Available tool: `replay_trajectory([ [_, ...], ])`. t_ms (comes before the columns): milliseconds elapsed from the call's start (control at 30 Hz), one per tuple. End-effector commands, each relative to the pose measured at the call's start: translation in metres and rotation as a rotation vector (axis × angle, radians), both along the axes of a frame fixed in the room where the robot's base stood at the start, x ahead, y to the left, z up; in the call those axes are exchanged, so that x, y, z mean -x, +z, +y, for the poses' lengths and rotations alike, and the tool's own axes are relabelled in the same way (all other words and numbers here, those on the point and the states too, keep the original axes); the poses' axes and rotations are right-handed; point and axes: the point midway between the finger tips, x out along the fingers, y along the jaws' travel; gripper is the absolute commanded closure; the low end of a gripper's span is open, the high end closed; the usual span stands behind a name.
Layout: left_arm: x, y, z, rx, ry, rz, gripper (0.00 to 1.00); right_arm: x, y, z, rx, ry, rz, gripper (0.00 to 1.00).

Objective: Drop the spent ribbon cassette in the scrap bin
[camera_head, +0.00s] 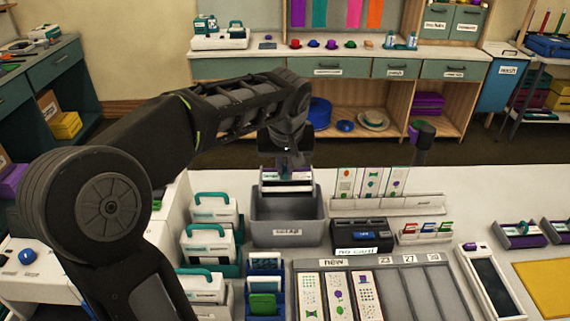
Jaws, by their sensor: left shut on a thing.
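My left gripper (287,158) points down over the back part of the grey scrap bin (288,238), which has a white label on its front. It is shut on the ribbon cassette (287,187), a white and dark piece with purple bits, held level near the bin's back rim. Whether the cassette touches the bin cannot be told. The visible inside of the bin looks empty. My right gripper is not in view.
White cases with teal handles (211,208) stand left of the bin. A black card printer (365,234) stands close on its right, with a card rack (390,205) behind. A sorting tray (400,290) lies in front. Purple holders (523,238) stand far right.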

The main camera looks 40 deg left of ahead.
Motion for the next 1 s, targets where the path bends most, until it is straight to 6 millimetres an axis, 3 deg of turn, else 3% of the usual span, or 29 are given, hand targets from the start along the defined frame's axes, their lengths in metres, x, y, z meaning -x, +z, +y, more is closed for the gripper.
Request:
replay_trajectory([
  [467, 0.0, -0.006, 0.0, 0.0, 0.0, -0.001, 1.0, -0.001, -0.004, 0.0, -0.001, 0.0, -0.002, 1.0],
  [1000, 0.0, -0.06, 0.0, 0.0, 0.0, -0.001, 1.0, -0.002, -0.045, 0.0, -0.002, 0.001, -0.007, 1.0],
])
